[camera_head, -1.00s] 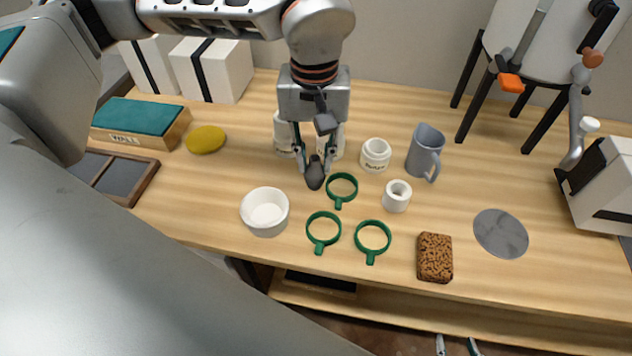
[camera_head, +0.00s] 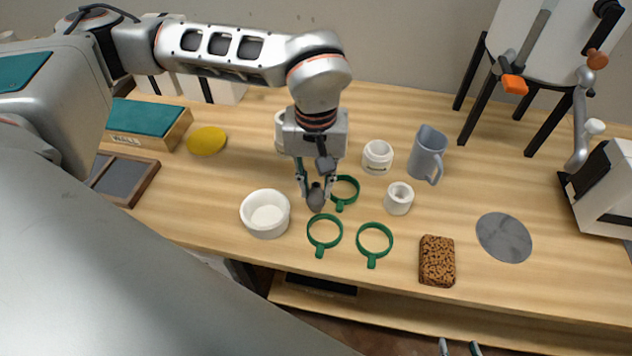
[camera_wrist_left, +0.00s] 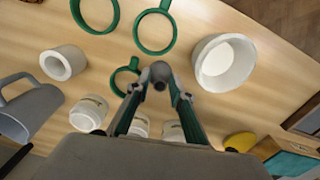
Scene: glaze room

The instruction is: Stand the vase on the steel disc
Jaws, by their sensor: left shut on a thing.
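The vase (camera_head: 316,198) is small and dark grey, with a rounded body. My left gripper (camera_head: 316,184) is shut on it from above, with the vase hanging below the fingers between the white bowl and the green rings. In the left wrist view the vase (camera_wrist_left: 160,74) shows between the fingertips (camera_wrist_left: 158,92). Whether its base touches the table cannot be told. The steel disc (camera_head: 504,237) lies flat and bare on the table at the right, well apart from the vase. My right gripper (camera_head: 459,348) shows only as two separated fingertips at the bottom edge, empty.
A brown sponge-like block (camera_head: 437,262) lies left of the disc. A white machine (camera_head: 606,192) stands right of it.

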